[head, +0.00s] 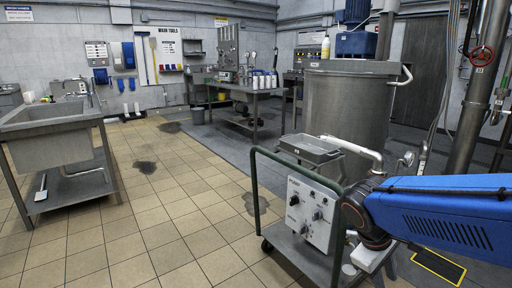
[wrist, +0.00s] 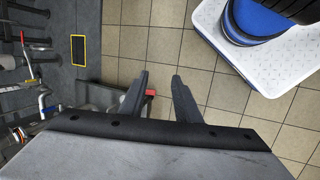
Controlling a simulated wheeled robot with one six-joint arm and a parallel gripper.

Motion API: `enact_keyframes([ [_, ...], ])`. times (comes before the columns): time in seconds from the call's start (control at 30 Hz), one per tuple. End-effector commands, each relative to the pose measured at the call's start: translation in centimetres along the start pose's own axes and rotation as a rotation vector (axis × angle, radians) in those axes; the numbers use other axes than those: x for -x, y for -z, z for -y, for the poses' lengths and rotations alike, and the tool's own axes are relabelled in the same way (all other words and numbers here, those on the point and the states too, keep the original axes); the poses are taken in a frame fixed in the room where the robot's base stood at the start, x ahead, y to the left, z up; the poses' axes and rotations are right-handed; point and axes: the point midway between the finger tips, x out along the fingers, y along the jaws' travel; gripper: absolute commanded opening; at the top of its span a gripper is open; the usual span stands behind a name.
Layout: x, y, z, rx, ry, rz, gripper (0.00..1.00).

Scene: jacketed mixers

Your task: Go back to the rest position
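My gripper (wrist: 161,74) is open in the wrist view. Its two dark fingers stand apart, with bare floor tiles showing between the tips and nothing held. A small red part shows between the fingers, lower down, beside the left finger; I cannot tell what it belongs to. In the head view my blue arm reaches in from the right edge, in front of the cart (head: 252,190) with its control box (head: 311,212). The gripper fingers cannot be made out there.
A large steel mixer vessel (head: 345,110) stands behind the cart, with pipes (head: 468,125) at right. A steel sink (head: 50,135) stands at left and a workbench (head: 245,92) farther back. The tiled floor (head: 150,215) between sink and cart is clear, with dark stains.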

Motion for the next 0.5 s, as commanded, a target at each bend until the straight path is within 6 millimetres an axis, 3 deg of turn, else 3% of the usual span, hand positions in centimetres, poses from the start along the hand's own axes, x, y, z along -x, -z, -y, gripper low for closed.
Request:
enact_keyframes([
  [0.2, 1.1, -2.6, 1.6, -0.22, 0.101, -0.149, 0.3],
  [0.5, 2.9, -4.8, 3.8, -0.501, 0.22, -0.354, 0.3],
])
